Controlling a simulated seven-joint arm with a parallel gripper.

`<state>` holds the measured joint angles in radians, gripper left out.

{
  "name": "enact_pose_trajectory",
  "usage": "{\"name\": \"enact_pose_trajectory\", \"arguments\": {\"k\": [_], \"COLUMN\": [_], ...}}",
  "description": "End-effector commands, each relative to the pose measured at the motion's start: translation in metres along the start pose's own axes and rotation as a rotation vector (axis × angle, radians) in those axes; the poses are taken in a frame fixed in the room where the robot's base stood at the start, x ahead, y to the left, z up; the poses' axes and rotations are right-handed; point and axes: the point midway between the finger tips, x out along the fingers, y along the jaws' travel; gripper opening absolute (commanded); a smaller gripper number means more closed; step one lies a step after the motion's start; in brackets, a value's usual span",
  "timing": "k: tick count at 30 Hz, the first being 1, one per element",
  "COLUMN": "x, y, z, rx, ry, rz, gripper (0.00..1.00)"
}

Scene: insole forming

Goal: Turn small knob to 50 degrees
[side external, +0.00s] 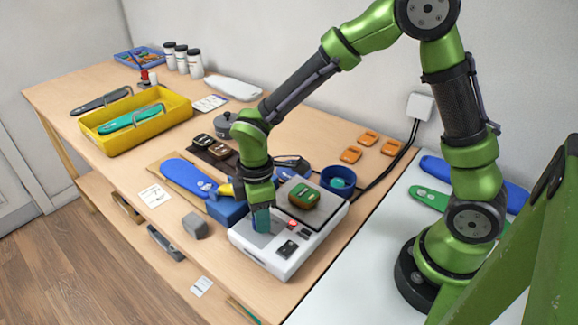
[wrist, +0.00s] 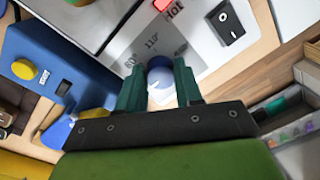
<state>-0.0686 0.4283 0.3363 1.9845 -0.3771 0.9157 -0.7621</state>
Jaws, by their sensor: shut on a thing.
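The small knob (wrist: 160,69) is round and dark blue, on the grey panel of a white heating unit (side external: 268,262). In the wrist view it sits between the two teal fingers of my gripper (wrist: 158,85), which are shut on it. Printed numbers ring it; 60 and 110 can be made out, while others are partly covered. The pointer direction cannot be read. In the side view my gripper (side external: 261,220) points down onto the panel and hides the knob.
A red lamp marked Hot (wrist: 161,4) and a black rocker switch (wrist: 227,22) are close to the knob. A blue block (side external: 226,209) stands left of the unit. A green-brown piece (side external: 304,196) lies on the unit's plate. A blue bowl (side external: 338,178) is behind.

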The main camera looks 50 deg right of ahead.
Motion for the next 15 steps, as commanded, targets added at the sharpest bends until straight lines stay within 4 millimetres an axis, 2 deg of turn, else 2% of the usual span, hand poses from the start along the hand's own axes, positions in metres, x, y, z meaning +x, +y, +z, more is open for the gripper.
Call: {"name": "enact_pose_trajectory", "arguments": {"k": [6,7,11,15], "x": [-0.0014,-0.0014,-0.001,-0.0005], "y": [0.0003,0.0003,0.0002,0.0001], "z": [-0.0011,-0.0011,-0.0009,-0.0006], "rx": [-0.002,-0.002,-0.002,-0.001], "ry": [0.003,0.003,0.003,0.002], "rz": [0.003,0.003,0.002,0.002], "gripper": [0.05,0.4,0.59,0.6]}}
